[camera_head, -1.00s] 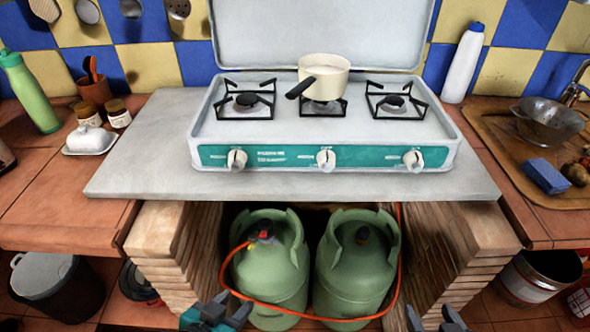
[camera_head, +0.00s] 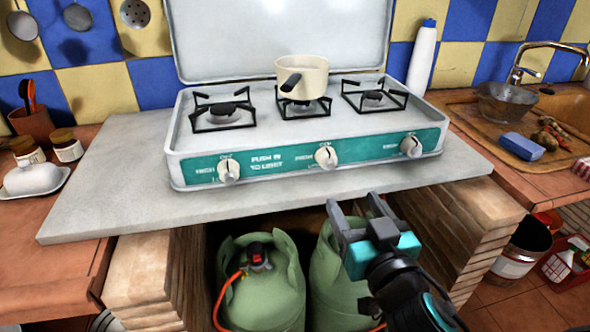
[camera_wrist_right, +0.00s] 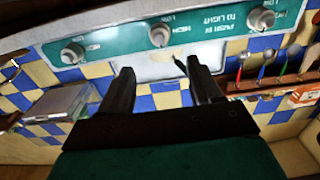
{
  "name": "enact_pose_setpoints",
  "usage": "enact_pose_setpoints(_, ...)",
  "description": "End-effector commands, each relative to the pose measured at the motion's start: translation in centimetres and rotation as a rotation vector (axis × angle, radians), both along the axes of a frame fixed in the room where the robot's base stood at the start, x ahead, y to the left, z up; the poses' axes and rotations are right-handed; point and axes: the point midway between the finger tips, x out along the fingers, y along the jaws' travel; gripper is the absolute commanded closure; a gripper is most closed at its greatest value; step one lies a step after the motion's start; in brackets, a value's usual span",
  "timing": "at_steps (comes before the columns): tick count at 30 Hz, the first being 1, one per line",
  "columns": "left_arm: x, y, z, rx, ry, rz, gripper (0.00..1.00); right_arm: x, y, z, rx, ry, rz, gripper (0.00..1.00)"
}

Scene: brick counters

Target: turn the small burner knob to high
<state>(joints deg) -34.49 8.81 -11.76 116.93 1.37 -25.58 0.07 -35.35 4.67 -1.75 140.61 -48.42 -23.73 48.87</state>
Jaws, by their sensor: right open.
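The white stove (camera_head: 300,150) has a teal front panel with a left knob (camera_head: 229,171), a middle knob (camera_head: 326,157) and a right knob (camera_head: 411,146). The left burner (camera_head: 222,112) and right burner (camera_head: 373,98) are bare; a cream pot (camera_head: 302,75) covers much of the middle one. I cannot tell which burner is smallest. My right gripper (camera_head: 354,203) is open and empty, below and in front of the panel, apart from the knobs. In the right wrist view the panel looks upside down; the middle knob (camera_wrist_right: 160,35) lies beyond the open fingertips (camera_wrist_right: 160,67). My left gripper is out of view.
The grey slab (camera_head: 110,185) has free room left of the stove. The raised lid (camera_head: 280,40) is behind the burners. A white bottle (camera_head: 422,58) and metal bowl (camera_head: 503,103) stand right.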

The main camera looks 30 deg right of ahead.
Motion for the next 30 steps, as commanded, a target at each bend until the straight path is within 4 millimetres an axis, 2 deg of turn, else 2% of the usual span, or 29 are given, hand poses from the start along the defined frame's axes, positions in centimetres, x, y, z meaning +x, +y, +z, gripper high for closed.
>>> enact_pose_setpoints(4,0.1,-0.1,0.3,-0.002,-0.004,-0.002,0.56,0.5,-0.2,0.3,-0.002,-0.009,-0.002,0.36)
enact_pose_setpoints(8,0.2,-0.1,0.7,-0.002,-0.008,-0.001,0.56,2.0,-0.5,0.4,-0.003,-0.009,0.0,0.36)
enact_pose_setpoints(21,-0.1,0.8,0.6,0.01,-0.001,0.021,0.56,9.2,-2.2,0.3,-0.003,-0.008,-0.001,0.36)
enact_pose_setpoints(30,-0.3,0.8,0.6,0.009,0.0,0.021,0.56,12.2,-3.0,0.2,0.0,-0.005,-0.002,0.36)
